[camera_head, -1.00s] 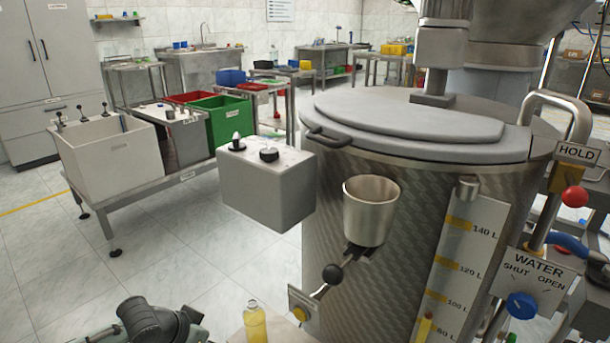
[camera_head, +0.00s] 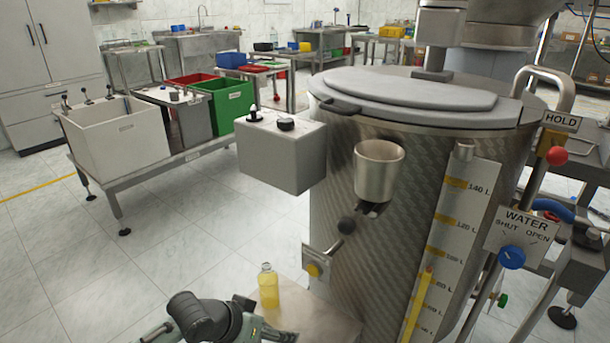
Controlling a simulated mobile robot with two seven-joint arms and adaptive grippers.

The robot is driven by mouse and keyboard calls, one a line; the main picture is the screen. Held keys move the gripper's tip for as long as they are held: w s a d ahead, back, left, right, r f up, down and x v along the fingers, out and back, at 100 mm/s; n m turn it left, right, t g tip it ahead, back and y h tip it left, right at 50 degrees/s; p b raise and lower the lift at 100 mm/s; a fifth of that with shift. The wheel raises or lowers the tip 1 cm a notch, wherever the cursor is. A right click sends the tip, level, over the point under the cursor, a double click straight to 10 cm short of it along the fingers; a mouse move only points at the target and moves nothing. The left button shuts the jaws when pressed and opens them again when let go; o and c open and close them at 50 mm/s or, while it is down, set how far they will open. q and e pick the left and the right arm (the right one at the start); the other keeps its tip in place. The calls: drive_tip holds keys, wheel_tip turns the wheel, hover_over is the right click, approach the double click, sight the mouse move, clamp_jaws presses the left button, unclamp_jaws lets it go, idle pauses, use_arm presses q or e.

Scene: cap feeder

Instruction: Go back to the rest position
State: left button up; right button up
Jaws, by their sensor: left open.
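My left gripper (camera_head: 272,335) is low in the head view, at the bottom edge, and only partly shows. It is open, and nothing shows between its fingers. My left arm comes in from the lower left. Just above the gripper, a clear bottle of yellow liquid (camera_head: 268,287) stands upright on a pale stand (camera_head: 320,305), apart from the gripper as far as I can tell. My right gripper is not in view.
The tiled floor between is clear.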

use_arm(q)
drive_tip(key=s+a+f+g+y, duration=0.1)
drive_tip(key=s+a+f+y, duration=0.3)
drive_tip(key=a, duration=0.8)
drive_tip(key=s+a+f+n+y, duration=0.1)
drive_tip(key=s+a+f+y, duration=0.15)
drive_tip(key=s+a, duration=0.7)
drive_tip(key=s+a+f+g+y, duration=0.1)
drive_tip(key=s+a+f+y, duration=0.3)
drive_tip(key=a, duration=1.1)
drive_tip(key=s+d+f+n+h, duration=0.1)
drive_tip(key=d+f+h, duration=0.1)
drive_tip(key=d, duration=0.5)
drive_tip(key=s+d+f+n+h, duration=0.1)
drive_tip(key=d+f+h, duration=0.1)
drive_tip(key=d, duration=0.5)
drive_tip(key=shift+d+f+n, duration=0.3)
drive_tip(key=shift+d+f, duration=0.05)
drive_tip(key=shift+f, duration=0.5)
